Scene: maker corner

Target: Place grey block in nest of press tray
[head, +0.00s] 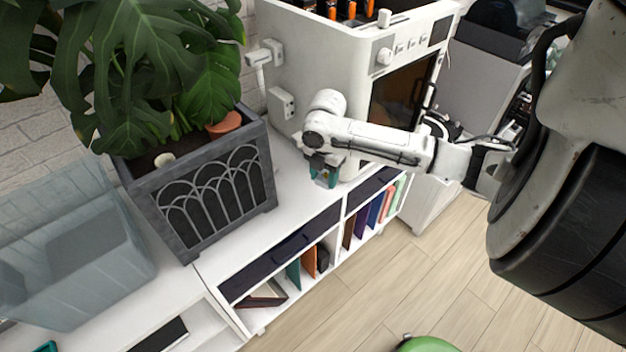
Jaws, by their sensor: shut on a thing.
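My gripper (322,176), with teal fingers, points down at the end of my white arm, low over the white shelf top beside the white machine. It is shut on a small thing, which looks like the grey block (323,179). The block is tiny here and mostly covered by the fingers. I cannot tell whether it touches the surface below. I cannot make out the press tray or its nest in this view.
A grey planter (213,198) with a large leafy plant stands left of my gripper. A clear bin (75,250) is further left. The white machine (330,60) stands behind. Books fill the shelf (300,222) below. A green round thing (426,344) is at the bottom edge.

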